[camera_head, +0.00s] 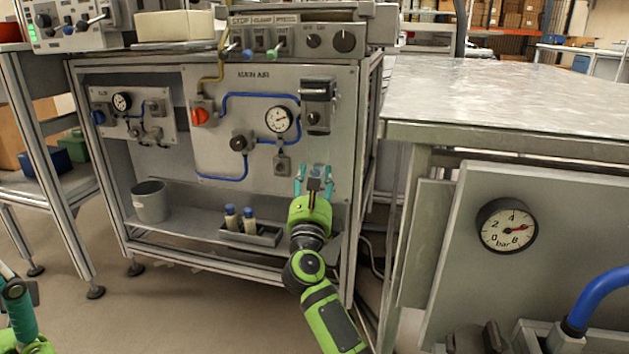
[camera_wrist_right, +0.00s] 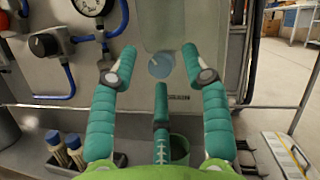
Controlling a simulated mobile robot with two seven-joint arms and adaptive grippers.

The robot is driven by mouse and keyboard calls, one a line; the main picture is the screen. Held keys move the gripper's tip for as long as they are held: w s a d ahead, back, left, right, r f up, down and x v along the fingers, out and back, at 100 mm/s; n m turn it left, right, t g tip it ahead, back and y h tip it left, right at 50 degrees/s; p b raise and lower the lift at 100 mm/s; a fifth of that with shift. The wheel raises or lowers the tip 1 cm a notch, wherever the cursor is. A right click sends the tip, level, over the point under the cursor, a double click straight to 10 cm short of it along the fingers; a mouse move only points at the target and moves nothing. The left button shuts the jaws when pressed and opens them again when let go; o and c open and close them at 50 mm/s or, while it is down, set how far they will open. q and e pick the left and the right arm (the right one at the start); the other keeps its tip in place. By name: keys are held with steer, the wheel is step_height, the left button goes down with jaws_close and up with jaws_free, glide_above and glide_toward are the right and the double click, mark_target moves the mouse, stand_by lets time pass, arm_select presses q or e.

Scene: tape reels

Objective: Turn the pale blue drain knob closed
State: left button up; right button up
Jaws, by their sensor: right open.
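The pale blue drain knob (camera_wrist_right: 159,66) sits low on the grey panel and shows between my fingertips in the right wrist view. In the head view a bit of it (camera_head: 316,171) shows among my teal fingers, mostly hidden. My right gripper (camera_head: 315,180) is open in front of the knob. Its two upper fingers (camera_wrist_right: 157,58) stand left and right of the knob, with the third finger below. They look apart from it; contact cannot be made out. Only part of my left gripper (camera_head: 18,305) shows at the lower left edge, far from the panel.
The panel carries a red knob (camera_head: 200,117), a pressure gauge (camera_head: 279,119) and blue hoses (camera_head: 240,95). Below are a bin (camera_head: 151,201) and a tray (camera_head: 262,235) with two blue-capped bottles. A green cup (camera_wrist_right: 179,149) is below the knob. A metal table (camera_head: 500,90) stands right.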

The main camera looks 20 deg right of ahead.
steer(key=v, duration=1.2)
